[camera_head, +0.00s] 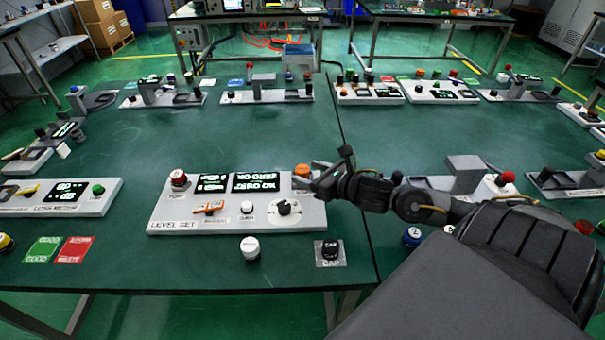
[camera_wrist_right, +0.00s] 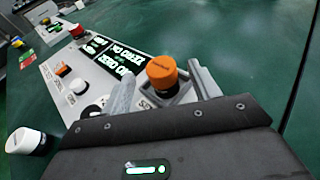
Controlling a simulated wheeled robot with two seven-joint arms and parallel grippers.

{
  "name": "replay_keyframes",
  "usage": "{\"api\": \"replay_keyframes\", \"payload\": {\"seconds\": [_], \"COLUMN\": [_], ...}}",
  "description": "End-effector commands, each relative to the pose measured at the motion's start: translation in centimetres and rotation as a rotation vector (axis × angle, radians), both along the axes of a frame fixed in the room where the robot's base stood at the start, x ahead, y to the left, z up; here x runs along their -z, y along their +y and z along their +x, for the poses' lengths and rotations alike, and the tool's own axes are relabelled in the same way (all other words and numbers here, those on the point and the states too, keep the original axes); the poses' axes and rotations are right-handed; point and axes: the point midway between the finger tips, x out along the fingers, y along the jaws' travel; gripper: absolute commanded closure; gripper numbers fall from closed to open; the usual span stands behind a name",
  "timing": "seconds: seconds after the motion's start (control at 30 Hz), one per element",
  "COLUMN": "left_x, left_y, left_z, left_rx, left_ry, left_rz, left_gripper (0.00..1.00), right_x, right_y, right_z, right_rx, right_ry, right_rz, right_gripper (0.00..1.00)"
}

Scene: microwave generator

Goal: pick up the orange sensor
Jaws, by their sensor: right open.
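The orange sensor (camera_head: 302,170) is a short orange cylinder at the right back corner of the LEVEL SET panel (camera_head: 170,216). In the right wrist view, the orange sensor (camera_wrist_right: 162,70) stands upright in a grey square holder on the white panel (camera_wrist_right: 62,62). My right gripper (camera_head: 316,182) reaches in from the right at the sensor. In the right wrist view its two grey fingers (camera_wrist_right: 164,84) are open, one on each side of the sensor. I cannot tell whether either finger touches it. My left gripper is not in view.
The panel carries two displays, a red button (camera_head: 179,177), an orange switch (camera_head: 209,207) and a dial (camera_head: 286,208). A white jar (camera_head: 250,248) and a black cap (camera_head: 331,250) stand in front. Another panel (camera_head: 100,203) lies left. Bare green table lies behind.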

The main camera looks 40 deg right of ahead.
Motion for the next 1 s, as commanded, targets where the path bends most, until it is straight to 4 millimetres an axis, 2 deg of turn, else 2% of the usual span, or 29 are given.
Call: {"api": "replay_keyframes", "payload": {"seconds": [0.03,0.2,0.53,0.9,0.93,1.0], "left_x": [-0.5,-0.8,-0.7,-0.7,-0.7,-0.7], "left_y": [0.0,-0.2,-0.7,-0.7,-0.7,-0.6], "left_z": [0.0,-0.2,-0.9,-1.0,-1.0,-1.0], "left_rx": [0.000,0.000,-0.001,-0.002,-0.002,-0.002], "left_ry": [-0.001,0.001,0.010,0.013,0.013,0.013], "left_rz": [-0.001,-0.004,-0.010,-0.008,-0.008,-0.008], "left_gripper": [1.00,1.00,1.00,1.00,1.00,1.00], "right_x": [-0.2,0.6,1.0,0.9,0.9,0.9], "right_y": [-0.1,0.2,0.3,0.3,0.3,0.3], "right_z": [0.8,2.6,3.1,3.1,3.1,3.1], "right_rx": [0.003,0.002,0.000,0.000,0.000,0.000], "right_ry": [-0.003,-0.002,0.000,0.000,0.000,-0.001], "right_rz": [0.001,0.003,0.000,0.001,0.001,0.001], "right_gripper": [0.39,0.39,0.39,0.86,0.89,0.89]}}
